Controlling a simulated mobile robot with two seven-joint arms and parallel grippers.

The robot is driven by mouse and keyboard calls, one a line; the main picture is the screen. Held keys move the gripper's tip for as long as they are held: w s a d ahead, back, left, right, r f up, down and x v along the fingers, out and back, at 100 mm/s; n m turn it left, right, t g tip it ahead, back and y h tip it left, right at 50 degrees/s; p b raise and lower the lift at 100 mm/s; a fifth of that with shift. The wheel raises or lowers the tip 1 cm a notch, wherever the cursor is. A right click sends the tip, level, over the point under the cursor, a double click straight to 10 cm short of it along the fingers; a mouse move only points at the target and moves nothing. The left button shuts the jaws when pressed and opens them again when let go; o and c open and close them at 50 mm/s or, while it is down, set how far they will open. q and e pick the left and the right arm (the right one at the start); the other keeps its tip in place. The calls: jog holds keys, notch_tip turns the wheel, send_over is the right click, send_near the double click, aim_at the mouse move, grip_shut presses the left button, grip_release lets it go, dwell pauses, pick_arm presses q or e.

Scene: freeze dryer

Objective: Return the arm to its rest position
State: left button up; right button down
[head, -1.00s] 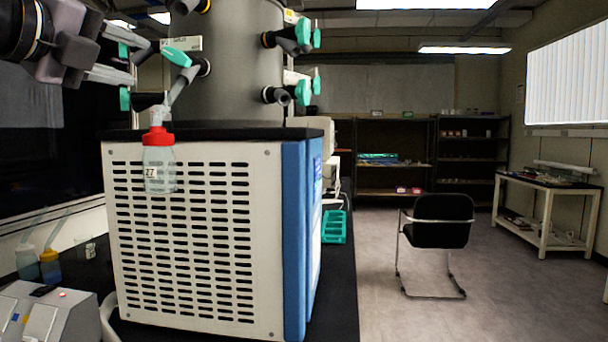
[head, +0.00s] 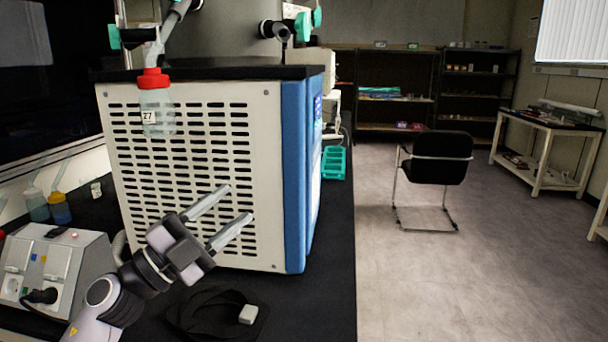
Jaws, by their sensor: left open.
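My left gripper (head: 222,216) is open and empty. It is low in front of the vented white side panel of the freeze dryer (head: 268,180), with its two fingers pointing up and to the right. I cannot tell whether the fingertips touch the panel. A clear bottle (head: 157,112) with a red cap and the label 27 hangs from a port of the freeze dryer, above and left of the gripper, clear of it. My right gripper is not in view.
A grey power socket box (head: 75,258) stands on the black bench at the lower left. A black cable with a white block (head: 248,314) lies below the gripper. Wash bottles (head: 59,208) stand at the left. A green rack (head: 333,162) is on the bench behind the dryer. A chair (head: 437,160) stands on open floor.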

pick_arm(q)
jog(key=s+a+f+n+t+y+p, duration=0.1)
jog(key=s+a+f+n+t+y, duration=0.15)
jog(key=f+n+y, duration=0.7)
jog(key=s+a+f+n+t+y+p, duration=0.15)
jog(key=s+a+f+n+y, duration=0.25)
jog(key=f+n, duration=0.55)
jog(key=s+a+f+n+g+y, duration=0.1)
jog(key=s+f+n+g+y, duration=0.2)
jog(key=s+f, duration=1.5)
notch_tip(320, 180, down, 3)
jog(key=g, duration=0.4)
jog(key=shift+s+a+g+p, duration=0.15)
jog(key=shift+a+g+p, duration=0.15)
jog(key=shift+a, duration=0.1)
